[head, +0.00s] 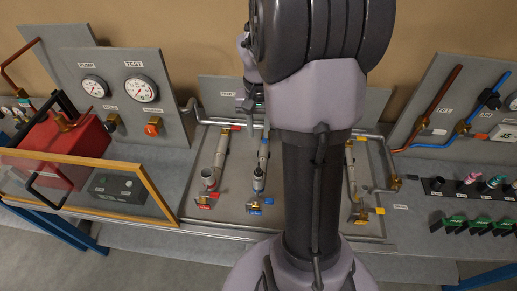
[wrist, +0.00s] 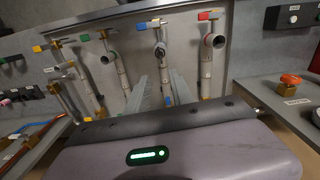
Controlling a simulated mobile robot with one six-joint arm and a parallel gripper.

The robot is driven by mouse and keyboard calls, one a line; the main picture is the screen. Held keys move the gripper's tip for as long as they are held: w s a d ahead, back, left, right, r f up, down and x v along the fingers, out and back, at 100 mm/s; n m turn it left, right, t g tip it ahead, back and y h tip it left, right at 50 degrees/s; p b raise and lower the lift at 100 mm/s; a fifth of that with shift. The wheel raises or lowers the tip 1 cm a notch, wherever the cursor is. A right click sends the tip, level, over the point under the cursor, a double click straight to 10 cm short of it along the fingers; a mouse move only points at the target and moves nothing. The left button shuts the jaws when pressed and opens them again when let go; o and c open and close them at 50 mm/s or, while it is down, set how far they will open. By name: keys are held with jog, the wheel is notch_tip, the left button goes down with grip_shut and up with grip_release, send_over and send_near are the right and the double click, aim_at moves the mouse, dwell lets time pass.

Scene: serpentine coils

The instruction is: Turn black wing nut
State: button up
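A small black knob (head: 111,122) sits on the grey gauge panel at the left in the head view, left of an orange knob; it may be the black wing nut, but its shape is too small to tell. My arm hides much of the gripper in the head view.
The pipe board (head: 225,222) carries several pipes with coloured-handled valves. An orange knob (head: 152,128) and two gauges (head: 141,89) are on the left panel. A red box (head: 60,150) stands behind a wooden-framed clear panel (head: 148,187). Coloured fittings (head: 470,179) are at right.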

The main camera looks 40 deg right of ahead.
aim_at(258, 169)
notch_tip(258, 169, down, 17)
jog(key=shift+r+b, duration=0.15)
jog(key=shift+b, duration=0.5)
grip_shut()
